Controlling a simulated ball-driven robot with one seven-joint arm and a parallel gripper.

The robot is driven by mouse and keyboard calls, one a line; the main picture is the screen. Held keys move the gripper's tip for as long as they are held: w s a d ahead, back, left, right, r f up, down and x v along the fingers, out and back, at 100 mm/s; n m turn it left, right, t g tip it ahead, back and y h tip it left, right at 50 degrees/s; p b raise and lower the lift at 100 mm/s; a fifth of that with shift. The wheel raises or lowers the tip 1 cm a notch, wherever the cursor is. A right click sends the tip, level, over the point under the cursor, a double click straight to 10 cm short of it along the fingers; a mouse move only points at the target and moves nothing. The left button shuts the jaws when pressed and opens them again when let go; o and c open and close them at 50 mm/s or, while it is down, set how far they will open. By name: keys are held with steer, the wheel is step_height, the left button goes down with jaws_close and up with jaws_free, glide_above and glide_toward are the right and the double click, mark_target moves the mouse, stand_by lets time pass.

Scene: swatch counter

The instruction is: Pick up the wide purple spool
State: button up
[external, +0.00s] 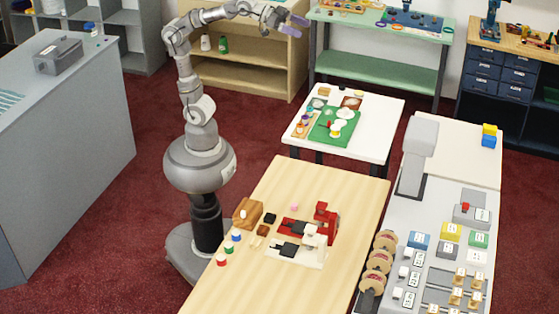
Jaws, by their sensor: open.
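My gripper (299,26) is raised at the top of the external view, at the end of my outstretched arm. Its pale lavender fingers are open, and I see nothing held between them. It is far from the wooden table. Small spool-like pieces stand at that table's left edge: one with a blue top (237,238), one with a green top (229,250) and one with a red top (222,261). I cannot make out a wide purple spool with certainty; the small pieces are too small to tell width.
The light wooden table (215,300) also bears a red and black machine (325,218) and a brown block (247,213). A white table (378,112) with a green mat stands behind it. A grey counter (110,130) is at left. Red carpet lies between them.

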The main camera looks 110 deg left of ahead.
steer(key=shift+s+d+r+m+h, duration=0.3)
steer(key=shift+s+d+r, duration=0.35)
steer(key=shift+d+r, duration=0.1)
steer(key=shift+c, duration=1.3)
steer(key=shift+s+d+r+t, duration=0.2)
steer(key=shift+r+t, duration=0.05)
steer(key=shift+t, duration=0.05)
steer(key=shift+c, duration=1.3)
steer(key=shift+w, duration=0.1)
